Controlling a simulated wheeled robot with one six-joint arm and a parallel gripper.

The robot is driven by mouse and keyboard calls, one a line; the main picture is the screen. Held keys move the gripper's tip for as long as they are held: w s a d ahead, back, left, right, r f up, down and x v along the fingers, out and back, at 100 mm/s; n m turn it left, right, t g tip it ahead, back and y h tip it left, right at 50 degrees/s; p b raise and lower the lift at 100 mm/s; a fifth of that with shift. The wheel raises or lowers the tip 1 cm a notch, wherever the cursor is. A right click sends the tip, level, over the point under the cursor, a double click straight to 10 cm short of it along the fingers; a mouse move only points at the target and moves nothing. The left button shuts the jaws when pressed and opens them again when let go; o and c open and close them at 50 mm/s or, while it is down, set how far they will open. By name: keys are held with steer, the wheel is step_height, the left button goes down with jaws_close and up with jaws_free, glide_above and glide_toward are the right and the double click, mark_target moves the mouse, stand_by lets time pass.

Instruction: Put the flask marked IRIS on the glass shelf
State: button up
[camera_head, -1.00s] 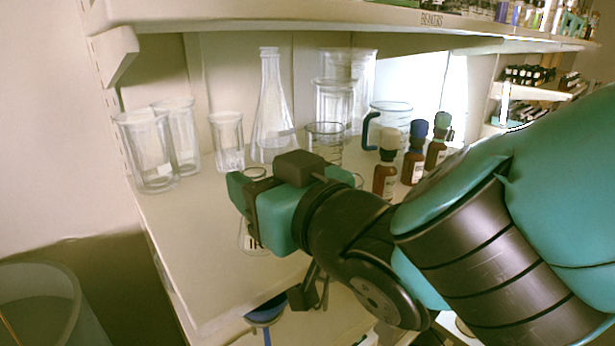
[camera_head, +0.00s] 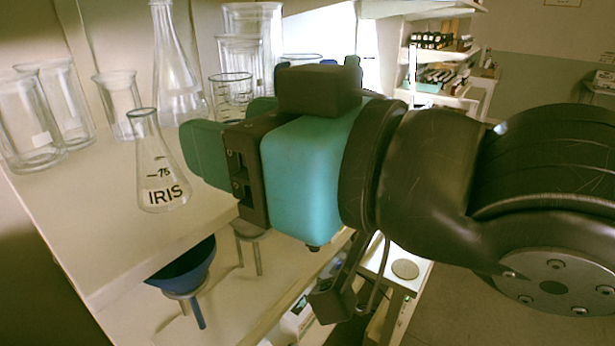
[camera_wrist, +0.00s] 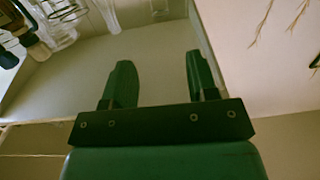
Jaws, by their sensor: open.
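The IRIS flask (camera_head: 160,182) is a small clear conical flask with black lettering. In the head view it stands upright on a pale shelf board (camera_head: 95,235), near the front edge. My gripper (camera_head: 222,125) is to the right of the flask, its fingers apart from the glass. In the wrist view the two green fingers (camera_wrist: 158,65) are spread with nothing between them. I cannot pick out the IRIS flask in the wrist view.
Beakers (camera_head: 30,130) stand behind and left of the flask, and a tall conical flask (camera_head: 175,75) and more glassware (camera_head: 240,50) stand behind. The board in front of the beakers is clear.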

steer(key=w+d+f+m+g+h, duration=0.35)
steer(key=d+f+h, duration=0.4)
steer(key=f, duration=0.35)
steer(key=s+d+f+g+h, duration=0.2)
steer(key=s+d+f+g, duration=0.2)
steer(key=d, duration=0.5)
steer(key=s+g, duration=0.2)
steer(key=g, duration=0.1)
steer(key=shift+s+d+f, duration=0.25)
steer(key=shift+f+g, duration=0.1)
steer(key=shift+g, duration=0.15)
